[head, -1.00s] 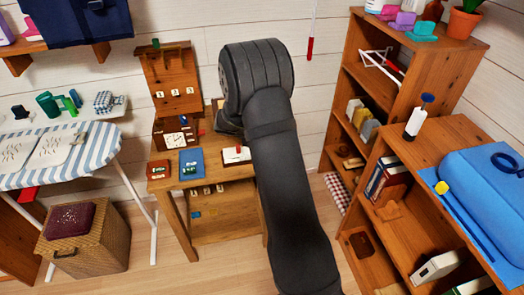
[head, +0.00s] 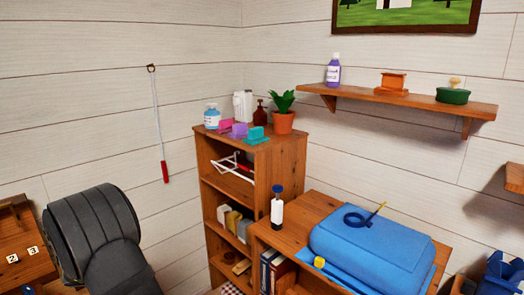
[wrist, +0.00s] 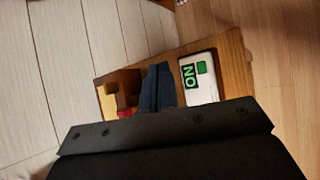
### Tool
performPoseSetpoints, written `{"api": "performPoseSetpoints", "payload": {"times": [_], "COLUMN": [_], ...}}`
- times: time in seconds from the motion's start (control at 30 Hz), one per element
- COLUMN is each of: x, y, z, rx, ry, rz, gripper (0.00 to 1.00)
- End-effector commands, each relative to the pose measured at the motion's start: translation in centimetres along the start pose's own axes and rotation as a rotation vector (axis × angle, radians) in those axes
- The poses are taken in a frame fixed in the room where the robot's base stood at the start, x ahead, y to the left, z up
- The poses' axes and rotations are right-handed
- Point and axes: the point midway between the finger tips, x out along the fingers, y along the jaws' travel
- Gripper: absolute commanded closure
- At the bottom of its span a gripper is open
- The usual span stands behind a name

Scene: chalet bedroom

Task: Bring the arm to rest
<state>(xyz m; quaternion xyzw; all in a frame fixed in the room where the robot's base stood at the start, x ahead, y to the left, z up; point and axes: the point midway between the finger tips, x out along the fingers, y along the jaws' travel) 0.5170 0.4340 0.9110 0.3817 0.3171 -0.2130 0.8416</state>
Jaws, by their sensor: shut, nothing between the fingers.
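My gripper (wrist: 158,68) shows in the wrist view, with its dark fingers side by side, shut and empty. The dark mount behind them fills the bottom of that view. My arm's dark grey links stand at the lower left of the head view; the gripper itself is not seen there. Beyond the fingers in the wrist view is a wooden surface (wrist: 240,68) with a white item (wrist: 200,90) marked with green and dark lettering. A red object (wrist: 110,106) lies left of the fingers, partly hidden by the mount.
A tall bookcase (head: 291,160) with a potted plant (head: 283,113) stands mid-view. A lower cabinet (head: 262,234) bears a blue case (head: 370,250) and a white bottle (head: 277,208). A wall shelf (head: 345,94) is above. Bare floor (wrist: 285,70) shows at right in the wrist view.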

Motion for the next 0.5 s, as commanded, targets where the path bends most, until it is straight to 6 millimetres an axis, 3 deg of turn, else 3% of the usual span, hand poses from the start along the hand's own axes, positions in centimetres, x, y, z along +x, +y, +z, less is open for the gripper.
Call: {"api": "performPoseSetpoints", "payload": {"times": [0.33, 0.5], "x": [-0.08, 0.81], "y": [0.05, -0.6], "z": [0.06, -0.6], "rx": [-0.001, -0.002], "ry": [0.0, 0.0], "rz": [-0.001, -0.002], "gripper": [1.0, 1.0]}}
